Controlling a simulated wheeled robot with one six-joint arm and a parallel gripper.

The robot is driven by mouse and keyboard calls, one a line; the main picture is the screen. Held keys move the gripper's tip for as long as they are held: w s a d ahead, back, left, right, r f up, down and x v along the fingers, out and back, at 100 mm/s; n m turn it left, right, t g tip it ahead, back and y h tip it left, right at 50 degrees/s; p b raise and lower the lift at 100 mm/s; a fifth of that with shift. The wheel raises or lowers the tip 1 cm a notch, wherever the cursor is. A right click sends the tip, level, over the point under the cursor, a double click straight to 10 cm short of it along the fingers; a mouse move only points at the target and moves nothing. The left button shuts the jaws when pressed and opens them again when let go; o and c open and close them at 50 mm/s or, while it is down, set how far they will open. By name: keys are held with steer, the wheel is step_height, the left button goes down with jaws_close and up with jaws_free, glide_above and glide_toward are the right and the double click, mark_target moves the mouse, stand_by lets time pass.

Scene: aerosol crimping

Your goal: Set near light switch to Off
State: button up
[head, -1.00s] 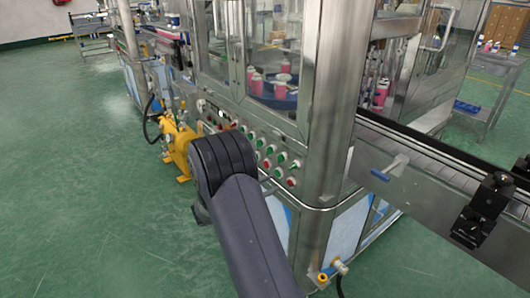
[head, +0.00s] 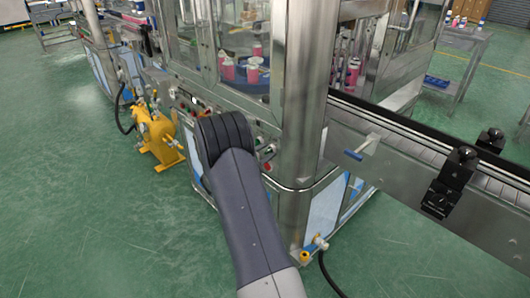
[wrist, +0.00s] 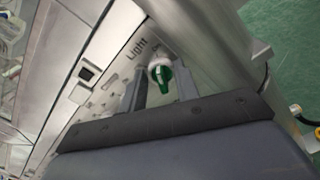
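The light switch (wrist: 163,82) is a green rotary knob on a pale round base, on a metal panel beside the printed word "Light". It sits near the middle of the wrist view, with its grip bar roughly upright in the picture. My gripper (wrist: 158,77) is open, with one finger on each side of the knob. I cannot tell whether the fingers touch it. In the head view, my arm covers most of the control panel (head: 186,99), and the gripper and this switch are hidden.
In the head view, a yellow pump unit (head: 157,138) stands on the floor left of the machine. A conveyor (head: 410,160) runs to the right past a steel corner post (head: 303,95). Green floor at left is clear.

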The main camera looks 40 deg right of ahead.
steer(key=shift+c, duration=0.4)
jaws_close()
steer(key=shift+n, duration=0.3)
steer(key=n, duration=0.3)
steer(key=n+p, duration=0.1)
steer(key=n, duration=0.3)
steer(key=n+p, duration=0.1)
steer(key=n, duration=0.3)
steer(key=shift+w, duration=0.35)
steer(key=shift+n, duration=0.4)
steer(key=shift+o, duration=0.4)
jaws_free()
